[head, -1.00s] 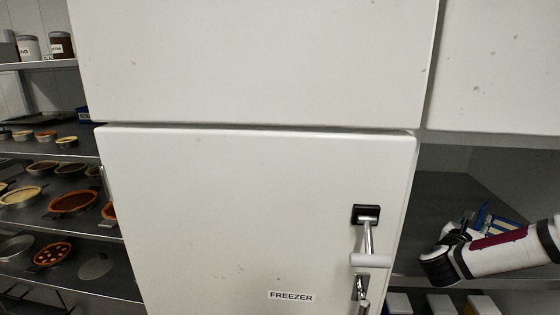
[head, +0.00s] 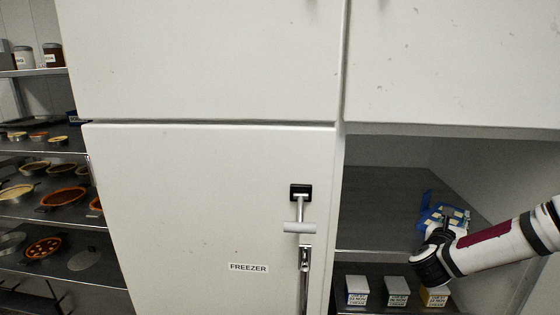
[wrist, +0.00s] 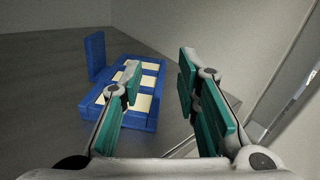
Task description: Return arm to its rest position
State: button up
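My gripper shows in the wrist view (wrist: 158,95) with its two teal-padded fingers apart and nothing between them. In the head view my gripper (head: 438,230) is at the right, inside an open compartment beside the freezer (head: 200,210). A blue box (wrist: 125,123) holding several pale yellow blocks sits on the compartment's dark shelf, beyond and left of the fingers in the wrist view. The left finger overlaps part of it in the picture. The box also shows just behind my gripper in the head view (head: 427,208). I cannot tell whether any finger touches it.
The freezer door is shut, with a projecting handle (head: 300,212). The compartment wall (wrist: 240,40) is close on the right of my gripper. Several small labelled boxes (head: 397,290) stand on the shelf below. Shelves with pies (head: 65,197) stand at the left.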

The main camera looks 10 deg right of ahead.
jog(key=w+a+r+n+t+y+p, duration=0.1)
jog(key=w+a+r+n+t+y, duration=0.2)
jog(key=a+n, duration=0.4)
jog(key=w+a+r+n+t+y+p, duration=0.1)
jog(key=w+a+r+n+y, duration=0.15)
jog(key=a+n+y, duration=0.35)
jog(key=s+a+r+n+g+y+p, duration=0.1)
jog(key=s+a+r+n+g+y, duration=0.15)
jog(key=s+a+n, duration=0.45)
jog(key=s+a+r+n+g+y+p, duration=0.15)
jog(key=a+r+n, duration=0.25)
jog(key=a+n, duration=0.65)
jog(key=s+a+r+n+g+p, duration=0.1)
jog(key=s+n, duration=0.3)
jog(key=s, duration=0.7)
jog(key=s+a+r+n+g+p, duration=0.1)
jog(key=s+a+r+n+g, duration=0.2)
jog(key=s, duration=0.8)
jog(key=s+a+r+n+g+y+p, duration=0.1)
jog(key=s+a+r+n+g, duration=0.1)
jog(key=s+n, duration=0.5)
jog(key=s+r, duration=0.1)
jog(key=s, duration=0.2)
jog(key=shift+s+a+g+p, duration=0.3)
jog(key=shift+s+a+p, duration=0.05)
jog(key=shift+s+p, duration=0.05)
jog(key=shift+s+n, duration=0.1)
jog(key=shift+n, duration=0.15)
